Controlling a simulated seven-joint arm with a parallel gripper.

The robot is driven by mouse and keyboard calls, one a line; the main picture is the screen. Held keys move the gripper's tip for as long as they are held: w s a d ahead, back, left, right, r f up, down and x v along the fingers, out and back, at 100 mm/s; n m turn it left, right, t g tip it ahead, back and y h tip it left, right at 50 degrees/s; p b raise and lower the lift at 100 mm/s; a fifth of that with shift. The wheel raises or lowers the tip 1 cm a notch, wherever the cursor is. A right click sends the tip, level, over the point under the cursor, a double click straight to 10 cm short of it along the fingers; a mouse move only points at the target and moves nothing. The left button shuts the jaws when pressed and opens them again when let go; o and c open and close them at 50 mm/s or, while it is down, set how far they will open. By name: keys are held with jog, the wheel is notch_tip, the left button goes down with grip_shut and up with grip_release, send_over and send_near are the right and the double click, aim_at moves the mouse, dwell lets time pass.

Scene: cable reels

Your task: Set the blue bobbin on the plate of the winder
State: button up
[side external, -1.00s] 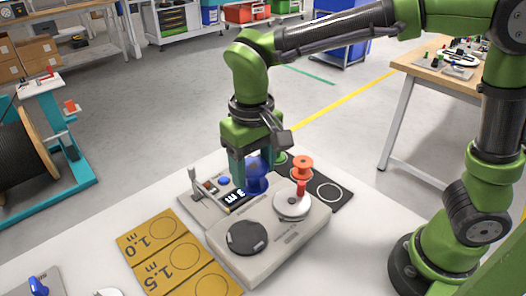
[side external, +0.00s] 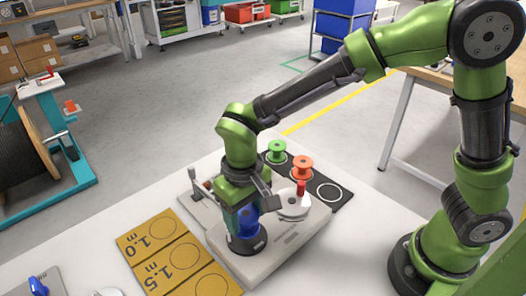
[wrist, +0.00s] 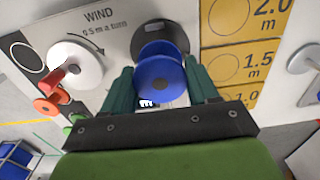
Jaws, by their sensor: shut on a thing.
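The blue bobbin (side external: 245,224) is between the green fingers of my gripper (side external: 240,222), which is shut on it. In the wrist view the blue bobbin (wrist: 162,78) sits between both fingertips (wrist: 159,68). The winder (side external: 285,244) is a light grey box on the white table. Its dark round plate (side external: 249,245) lies under the bobbin and is partly covered by it. In the wrist view the plate (wrist: 163,33) shows beyond the bobbin's far edge. I cannot tell whether the bobbin touches the plate.
The winder's white crank disc (side external: 292,205) with a red handle (side external: 300,187) is close by on the right. A green spool (side external: 277,150) and an orange spool (side external: 303,166) stand on a black ringed mat (side external: 335,201). Yellow length cards (side external: 150,232) lie at the left.

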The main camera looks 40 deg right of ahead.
jog(key=shift+f, duration=0.15)
jog(key=shift+f, duration=1.15)
jog(key=o, duration=1.1)
jog(key=shift+o, duration=0.2)
jog(key=shift+r, duration=0.1)
notch_tip(320, 180, up, 8)
jog(key=shift+f, duration=0.1)
